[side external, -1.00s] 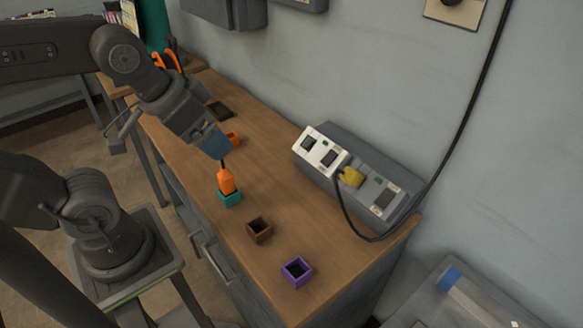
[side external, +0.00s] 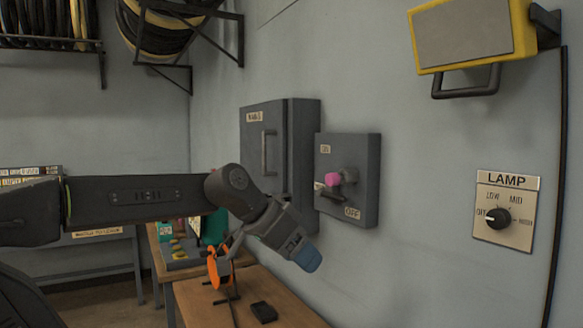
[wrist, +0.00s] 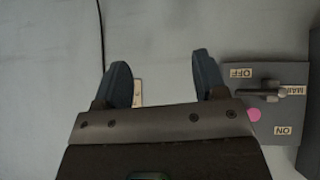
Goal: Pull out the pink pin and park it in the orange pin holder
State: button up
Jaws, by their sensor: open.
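The pink pin (side external: 334,179) sticks out of a grey switch box (side external: 368,212) on the wall, beside the switch's grey handle. In the wrist view the pin shows as a pink disc (wrist: 253,114) to the right of my fingers. My gripper (side external: 308,261) is in front of the wall, below and left of the box, apart from the pin. The wrist view shows its two blue fingers (wrist: 162,78) spread with nothing between them. I cannot see the orange pin holder in either current view.
A larger grey cabinet (side external: 265,150) is beside the switch box. A lamp dial plate (side external: 511,205) and a yellow-framed lamp (side external: 470,40) are at the right. An orange-handled tool (side external: 216,268) and a black block (side external: 264,312) are at the wooden bench (side external: 200,305).

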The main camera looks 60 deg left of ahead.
jog(key=w+a+r+t, duration=0.3)
jog(key=w+a+r, duration=0.3)
jog(key=a+r, duration=0.25)
jog(key=t+y, duration=0.2)
send_near(329, 176)
jog(key=x, duration=1.1)
jog(key=shift+w+a+f, duration=0.1)
jog(key=shift+w, duration=0.1)
jog(key=c, duration=1)
jog(key=shift+s+f, duration=0.1)
jog(key=shift+s, duration=1.3)
jog(key=shift+s+f, duration=0.15)
jog(key=shift+s, duration=1.2)
